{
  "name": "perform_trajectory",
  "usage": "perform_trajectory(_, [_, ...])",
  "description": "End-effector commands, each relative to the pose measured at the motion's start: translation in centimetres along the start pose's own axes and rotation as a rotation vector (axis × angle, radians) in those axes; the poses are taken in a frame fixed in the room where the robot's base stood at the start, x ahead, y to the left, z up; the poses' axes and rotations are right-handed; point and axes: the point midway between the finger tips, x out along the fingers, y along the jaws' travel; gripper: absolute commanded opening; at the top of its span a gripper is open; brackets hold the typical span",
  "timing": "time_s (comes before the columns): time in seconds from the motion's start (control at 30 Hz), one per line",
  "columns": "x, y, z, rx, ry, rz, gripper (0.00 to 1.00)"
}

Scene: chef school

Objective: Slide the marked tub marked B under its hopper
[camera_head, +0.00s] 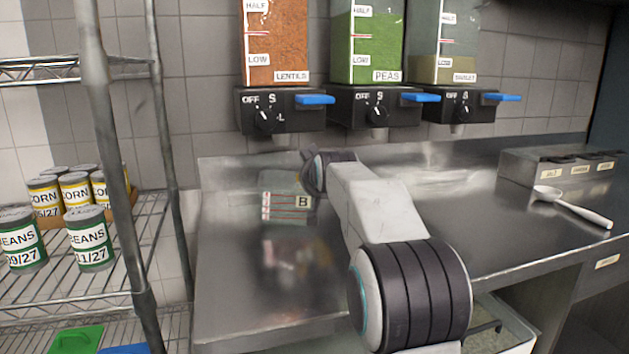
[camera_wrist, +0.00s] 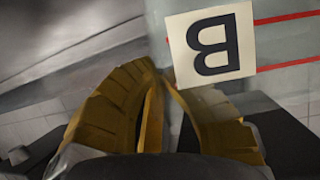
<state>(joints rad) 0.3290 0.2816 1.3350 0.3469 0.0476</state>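The tub marked B (camera_head: 277,205) is a small, clear, greyish tub with red level lines. It stands upright on the steel counter, roughly below and in front of the lentils hopper (camera_head: 275,42). Its B label (camera_wrist: 210,45) shows close up and upside down in the wrist view. My gripper (camera_wrist: 156,68) has its two brown fingers nearly together, with nothing seen between them. The fingertips are right at the tub's labelled side; I cannot tell whether they touch it. In the head view my wrist is at the tub's right and hides the fingers.
The peas hopper (camera_head: 367,45) and a third hopper (camera_head: 445,50) hang to the right, all with blue levers. A grey box (camera_head: 530,170) and a white spoon (camera_head: 575,207) are at the counter's right. A wire rack (camera_head: 75,285) with cans borders the left.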

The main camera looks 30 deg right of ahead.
Motion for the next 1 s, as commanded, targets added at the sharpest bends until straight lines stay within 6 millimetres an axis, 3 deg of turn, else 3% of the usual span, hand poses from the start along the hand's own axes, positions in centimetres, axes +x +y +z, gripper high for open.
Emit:
perform_trajectory(0.7, [2.5,-0.2,-1.2,0.0,0.001,-0.002,0.0])
perform_trajectory(1.0, [2.7,-0.2,-1.1,0.0,0.001,-0.002,0.0])
